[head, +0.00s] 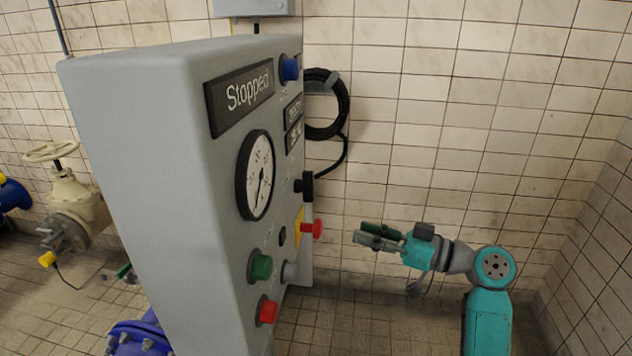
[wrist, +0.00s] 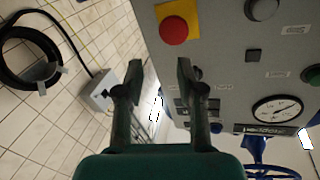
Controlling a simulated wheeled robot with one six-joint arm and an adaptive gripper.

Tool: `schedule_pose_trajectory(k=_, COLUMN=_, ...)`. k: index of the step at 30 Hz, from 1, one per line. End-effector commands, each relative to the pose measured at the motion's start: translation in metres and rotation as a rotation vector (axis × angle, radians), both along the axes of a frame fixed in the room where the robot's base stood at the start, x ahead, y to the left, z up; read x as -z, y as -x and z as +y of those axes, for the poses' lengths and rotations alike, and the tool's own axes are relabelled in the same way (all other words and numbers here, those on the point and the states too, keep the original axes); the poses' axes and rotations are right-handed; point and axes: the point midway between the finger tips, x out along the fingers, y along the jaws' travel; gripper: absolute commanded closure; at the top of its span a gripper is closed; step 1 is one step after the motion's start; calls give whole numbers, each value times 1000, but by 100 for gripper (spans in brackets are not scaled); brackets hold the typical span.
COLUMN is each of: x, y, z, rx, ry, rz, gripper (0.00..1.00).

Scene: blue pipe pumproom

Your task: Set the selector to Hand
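The grey control panel (head: 180,200) carries a black knob (head: 306,185), which looks like the selector, at the right of its face between the gauge and the red mushroom button. I cannot read its setting from the head view. In the wrist view I cannot pick out the knob clearly; the right finger may cover it. My gripper (head: 360,238) is to the right of the panel, apart from it, lower than the knob. In the wrist view my gripper (wrist: 159,75) is open and empty, its right fingertip overlapping the panel face below the red button (wrist: 173,30).
The panel also has a "Stopped" display (head: 240,97), a gauge (head: 256,175), a blue knob (head: 290,68), a green button (head: 260,267) and a red button (head: 267,311). A black cable coil (head: 342,105) hangs on the tiled wall behind. Free space lies between gripper and panel.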

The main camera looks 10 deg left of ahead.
Motion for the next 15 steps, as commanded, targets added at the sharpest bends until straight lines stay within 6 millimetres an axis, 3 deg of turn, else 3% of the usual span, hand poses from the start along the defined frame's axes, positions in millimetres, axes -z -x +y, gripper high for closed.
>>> schedule_pose_trajectory(k=1, x=-25, y=-2, z=0, rx=-44, ry=5, rz=-41, gripper=62)
schedule_pose_trajectory(k=6, x=-84, y=5, z=0, rx=-182, ry=27, rz=-150, gripper=62)
schedule_pose_trajectory(k=10, x=-109, y=10, z=-2, rx=-244, ry=39, rz=-201, gripper=62)
schedule_pose_trajectory(k=15, x=-120, y=13, z=1, rx=-274, ry=45, rz=-226, gripper=62)
